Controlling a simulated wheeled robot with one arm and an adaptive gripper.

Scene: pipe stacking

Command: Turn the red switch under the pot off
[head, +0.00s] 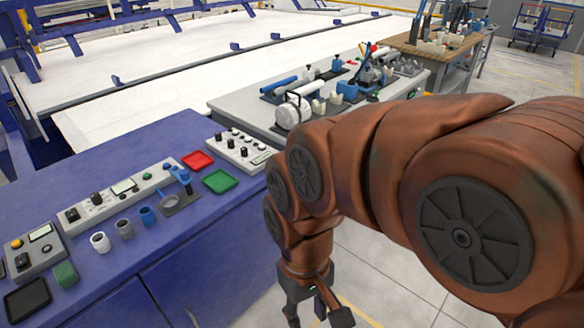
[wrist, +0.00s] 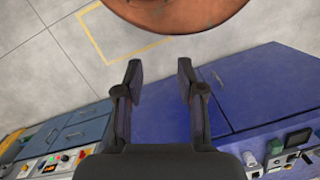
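My gripper (wrist: 160,66) is open and empty in the wrist view, its two dark fingers apart above the floor and the blue cabinet front. In the head view my gripper (head: 314,310) hangs low at the bottom, right of the blue bench and apart from it. I cannot make out a pot or a red switch under one in either view.
The blue bench (head: 190,240) carries control boxes (head: 120,190), small cups (head: 100,242), a red tray (head: 197,160) and a green tray (head: 220,181). A grey table (head: 240,103) behind holds blue and white parts. Tiled floor (head: 400,270) is free at right.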

